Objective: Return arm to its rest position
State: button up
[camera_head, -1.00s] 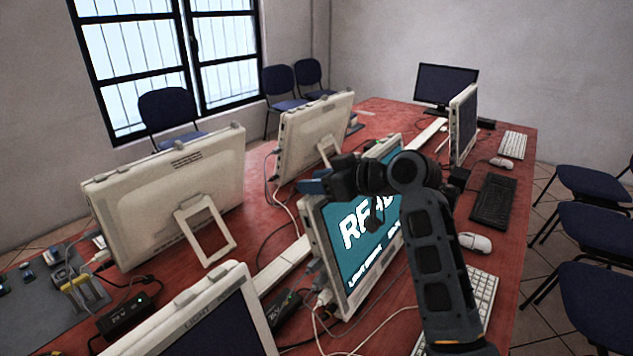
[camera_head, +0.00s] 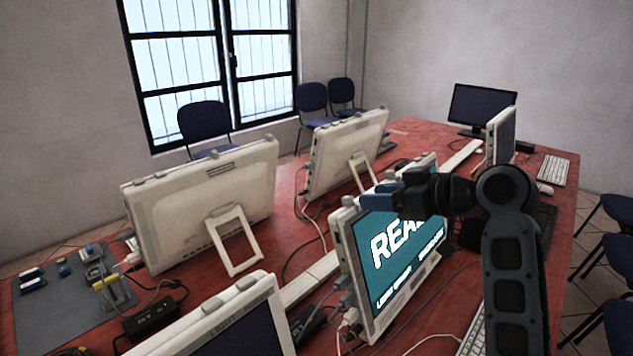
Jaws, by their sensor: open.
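My arm (camera_head: 510,265) rises from the lower right of the head view and bends left at its elbow joint. My gripper (camera_head: 385,199) is at the arm's far left end, raised in front of the top of a lit monitor (camera_head: 385,270). Its blue fingertips point left. It is open, and I see nothing held in it. The arm and gripper cover part of the lit screen, which shows large white letters on teal.
A red table (camera_head: 290,240) carries several white monitors, such as one at left (camera_head: 205,195), with cables between them. A black monitor (camera_head: 482,107) and a keyboard (camera_head: 553,170) are at the far end. Chairs (camera_head: 615,255) line the right side. A grey mat (camera_head: 40,315) holds small parts.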

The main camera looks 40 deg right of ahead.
jog(key=s+a+f+m+h, duration=0.1)
jog(key=s+a+f+m, duration=0.1)
jog(key=s+a+f, duration=0.45)
jog(key=s+a+f+m+h, duration=0.15)
jog(key=s+a+f, duration=0.25)
jog(key=a+f, duration=0.55)
jog(key=s+a+r+n+y, duration=0.1)
jog(key=s+a, duration=0.3)
jog(key=s, duration=0.5)
jog(key=s+a+r+n+t+y, duration=0.1)
jog(key=s+a+r, duration=0.3)
jog(key=s, duration=0.6)
jog(key=shift+s+a+n, duration=0.25)
jog(key=shift+a+n, duration=0.3)
jog(key=shift+a, duration=0.15)
dwell(0.9)
